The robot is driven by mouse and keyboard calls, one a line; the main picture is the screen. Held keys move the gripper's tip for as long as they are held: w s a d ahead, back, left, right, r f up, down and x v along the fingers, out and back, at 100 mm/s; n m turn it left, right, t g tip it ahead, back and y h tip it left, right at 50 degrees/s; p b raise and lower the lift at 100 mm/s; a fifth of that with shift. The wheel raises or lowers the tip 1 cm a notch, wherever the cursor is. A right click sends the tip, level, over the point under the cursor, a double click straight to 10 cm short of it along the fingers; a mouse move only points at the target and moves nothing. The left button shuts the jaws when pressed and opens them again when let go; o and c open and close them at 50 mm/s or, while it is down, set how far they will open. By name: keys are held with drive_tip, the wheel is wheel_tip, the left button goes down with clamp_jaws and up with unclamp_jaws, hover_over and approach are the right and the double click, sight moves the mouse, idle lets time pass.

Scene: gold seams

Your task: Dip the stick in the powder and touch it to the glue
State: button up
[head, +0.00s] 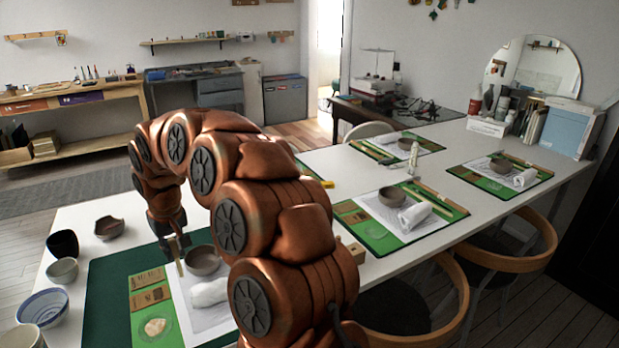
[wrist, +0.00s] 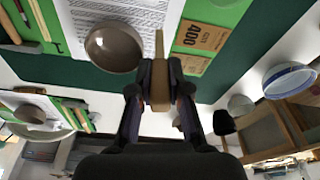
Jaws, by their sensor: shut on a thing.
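My gripper (head: 177,243) is shut on a thin pale stick (head: 180,268), which points down over the near green mat. In the wrist view the stick (wrist: 159,45) shows between the fingertips (wrist: 160,82), with a thicker tan part at the grip. A grey-brown bowl (head: 203,261) sits just right of the stick; it also shows in the wrist view (wrist: 115,47). A pale, slightly golden patch (head: 155,327), perhaps the powder, lies at the mat's front left, apart from the stick. I cannot make out any glue on the bowl.
Brown sandpaper pieces (head: 150,298) lie on the green mat (head: 107,285), left of a white cloth (head: 209,292). Several bowls, one blue-and-white (head: 42,307), stand along the table's left edge. My arm hides the table's middle. Other set mats (head: 369,226) lie farther right.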

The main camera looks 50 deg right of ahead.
drive_tip(key=s+d+r+m+t+h+p, duration=0.1)
drive_tip(key=s+d+r+m+p, duration=0.15)
drive_tip(key=d, duration=1.85)
drive_tip(key=s+d+r+m+t+h+p, duration=0.15)
drive_tip(key=s+d, duration=0.25)
drive_tip(key=d, duration=1.7)
drive_tip(key=shift+n+y, duration=0.45)
drive_tip(key=shift+n, duration=0.05)
drive_tip(key=shift+w+f+b, duration=0.2)
drive_tip(key=shift+f+b, duration=0.25)
drive_tip(key=shift+f, duration=3.3)
drive_tip(key=shift+f, duration=0.4)
drive_tip(key=shift+r, duration=0.15)
wheel_tip(320, 180, up, 7)
